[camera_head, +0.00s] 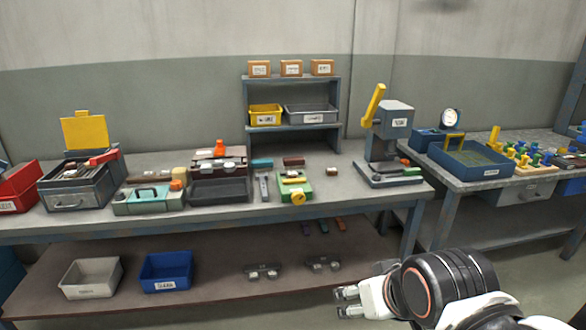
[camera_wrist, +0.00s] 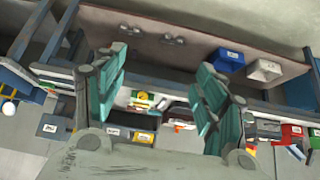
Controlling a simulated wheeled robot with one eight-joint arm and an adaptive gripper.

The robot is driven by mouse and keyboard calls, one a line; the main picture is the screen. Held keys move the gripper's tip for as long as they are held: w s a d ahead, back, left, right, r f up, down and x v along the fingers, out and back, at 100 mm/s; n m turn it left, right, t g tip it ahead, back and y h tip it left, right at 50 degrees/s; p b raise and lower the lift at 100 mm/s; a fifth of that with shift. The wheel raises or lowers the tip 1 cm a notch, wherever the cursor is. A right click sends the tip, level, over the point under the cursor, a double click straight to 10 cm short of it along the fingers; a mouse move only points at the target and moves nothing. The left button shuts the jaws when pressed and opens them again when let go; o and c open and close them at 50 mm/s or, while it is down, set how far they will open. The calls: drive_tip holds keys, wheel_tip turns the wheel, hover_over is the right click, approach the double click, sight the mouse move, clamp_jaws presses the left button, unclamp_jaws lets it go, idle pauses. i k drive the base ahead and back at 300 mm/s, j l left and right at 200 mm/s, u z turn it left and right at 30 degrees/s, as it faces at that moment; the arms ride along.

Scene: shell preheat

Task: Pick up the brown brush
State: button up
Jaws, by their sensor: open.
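My gripper (camera_head: 347,302) is at the lower right of the head view, in front of the bench and well away from its top. In the wrist view its two teal fingers (camera_wrist: 161,58) are spread wide with nothing held between them. I cannot clearly make out the brown brush. Small brown items that could be it lie on the workbench (camera_head: 225,221): a brown and white piece (camera_head: 332,171) right of the green block, and a brown piece (camera_head: 136,179) behind the teal box. They are too small to tell.
A grey press (camera_head: 392,135) stands on the bench's right, a shelf (camera_head: 291,130) at its back. A grey bin (camera_head: 91,277) and a blue bin (camera_head: 166,271) sit on the lower shelf. A second bench (camera_head: 485,182) stands right. Floor around my gripper looks clear.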

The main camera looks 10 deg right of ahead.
sight(294, 162)
drive_tip(key=i+z, duration=0.2)
drive_tip(key=i, duration=0.35)
drive_tip(key=i+j+z, duration=0.2)
drive_tip(key=i, duration=0.3)
drive_tip(key=i+j+z, duration=0.25)
drive_tip(key=i, duration=0.3)
drive_tip(key=i+j+z, duration=0.2)
drive_tip(key=i, duration=0.3)
drive_tip(key=i+j+z, duration=0.2)
drive_tip(key=i+j, duration=0.2)
drive_tip(key=i, duration=0.1)
